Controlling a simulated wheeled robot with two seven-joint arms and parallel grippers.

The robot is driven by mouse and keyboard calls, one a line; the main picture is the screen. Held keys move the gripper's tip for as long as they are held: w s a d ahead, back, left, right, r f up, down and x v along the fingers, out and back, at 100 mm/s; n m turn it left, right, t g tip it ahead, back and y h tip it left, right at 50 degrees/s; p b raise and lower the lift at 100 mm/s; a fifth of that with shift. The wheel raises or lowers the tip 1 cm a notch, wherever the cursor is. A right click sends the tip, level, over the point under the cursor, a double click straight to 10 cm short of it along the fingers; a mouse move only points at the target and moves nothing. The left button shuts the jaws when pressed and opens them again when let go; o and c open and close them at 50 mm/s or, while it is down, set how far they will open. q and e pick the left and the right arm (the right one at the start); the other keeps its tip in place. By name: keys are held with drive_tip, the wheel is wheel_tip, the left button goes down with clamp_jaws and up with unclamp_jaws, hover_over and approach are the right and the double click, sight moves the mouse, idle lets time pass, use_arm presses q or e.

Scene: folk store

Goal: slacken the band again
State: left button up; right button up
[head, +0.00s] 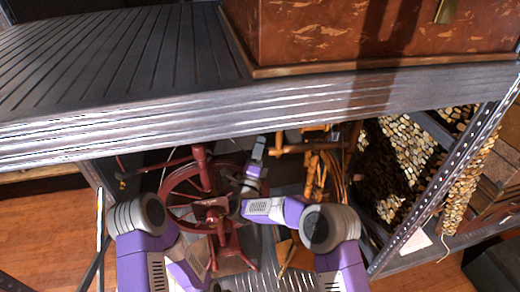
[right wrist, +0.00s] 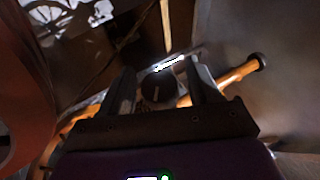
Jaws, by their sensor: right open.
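A dark red spinning wheel (head: 167,197) stands on the lower shelf, left of centre in the head view. My right gripper (head: 257,150) is beside its right side, under the upper shelf. In the right wrist view my right gripper (right wrist: 163,84) is open. A dark, round, knob-like piece (right wrist: 157,88) lies between or just beyond its two fingers; I cannot tell whether they touch it. An orange-brown rod (right wrist: 235,75) with a dark end passes behind the fingers. The band itself is too small and dark to make out. My left gripper is hidden behind my left arm.
The upper shelf (head: 120,55) overhangs the space and carries a brown painted chest (head: 370,30). A lighter wooden frame (head: 318,165) stands close to the right of my right gripper. Beaded strands (head: 395,165) and a perforated shelf post (head: 440,185) bound the right side.

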drive_tip(key=shift+w+d+r, duration=0.1)
drive_tip(key=shift+w+r, duration=0.05)
drive_tip(key=shift+w, duration=0.25)
drive_tip(key=c, duration=1)
drive_tip(key=shift+o, duration=0.2)
drive_tip(key=n+g+p, duration=0.1)
drive_tip(key=g+p, duration=0.1)
drive_tip(key=shift+y+p, duration=0.35)
drive_tip(key=shift+y, duration=0.05)
drive_tip(key=n+g+p, duration=0.1)
drive_tip(key=p, duration=0.1)
drive_tip(key=g+p, duration=0.2)
drive_tip(key=shift+f+n+y, duration=0.2)
drive_tip(key=shift+n+y, duration=0.2)
drive_tip(key=shift+f+g+p, duration=0.3)
drive_tip(key=shift+g+p, duration=0.3)
drive_tip(key=shift+p, duration=0.3)
